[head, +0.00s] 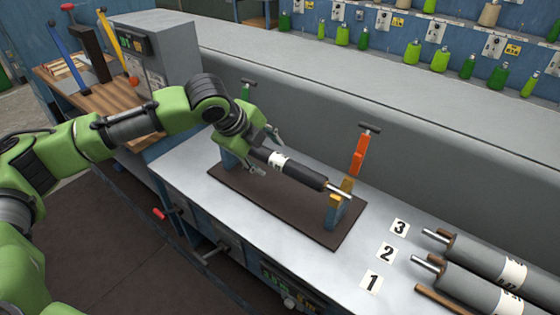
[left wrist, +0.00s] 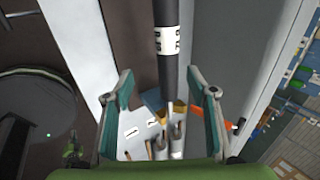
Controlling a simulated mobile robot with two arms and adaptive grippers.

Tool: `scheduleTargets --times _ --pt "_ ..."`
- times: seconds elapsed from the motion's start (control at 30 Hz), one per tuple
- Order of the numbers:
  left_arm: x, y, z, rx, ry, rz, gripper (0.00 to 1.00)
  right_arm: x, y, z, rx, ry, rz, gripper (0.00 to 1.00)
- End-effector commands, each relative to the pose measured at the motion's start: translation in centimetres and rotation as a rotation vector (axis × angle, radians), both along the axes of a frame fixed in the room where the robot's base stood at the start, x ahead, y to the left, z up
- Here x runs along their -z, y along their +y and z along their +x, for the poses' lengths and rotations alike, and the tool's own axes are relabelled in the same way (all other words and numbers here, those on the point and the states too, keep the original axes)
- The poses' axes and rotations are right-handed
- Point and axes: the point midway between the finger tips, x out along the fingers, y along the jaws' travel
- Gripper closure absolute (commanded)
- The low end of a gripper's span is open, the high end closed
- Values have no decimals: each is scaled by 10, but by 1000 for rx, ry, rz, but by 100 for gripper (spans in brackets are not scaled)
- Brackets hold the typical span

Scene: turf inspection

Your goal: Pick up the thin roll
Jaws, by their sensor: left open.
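A thin dark roll (head: 308,177) with a white label and a metal shaft end lies in a stand above a brown base plate (head: 283,215). Its near end is by the blue and yellow support (head: 338,208); its far part is hidden behind my arm. My left gripper (head: 265,152) is open, with one finger on each side of the roll. In the left wrist view the roll (left wrist: 167,75) runs between the spread fingers (left wrist: 160,85), with a gap on both sides. I cannot tell how far above the roll they are.
Thicker grey rolls (head: 475,252) lie at the right by number cards 3 (head: 399,228) and 2 (head: 386,252); card 1 (head: 371,281) is nearer. An orange-handled lever (head: 359,155) rises beside the support. A grey wall (head: 400,150) borders the bench behind.

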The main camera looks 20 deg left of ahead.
Motion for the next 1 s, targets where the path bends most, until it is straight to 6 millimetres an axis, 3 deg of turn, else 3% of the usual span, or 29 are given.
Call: scheduleTargets --times 0.1,0.23,0.6,1.0 --pt "-19 20 9 -7 -19 11 48 0 2 1 0 -2 2 100" --pt "-21 26 14 -11 -22 14 48 -1 2 1 0 -2 2 100" --pt "33 13 48 -10 -23 13 48 -7 2 2 0 -3 3 100" --pt "65 0 66 -9 -23 15 48 -18 1 2 0 -4 2 100"
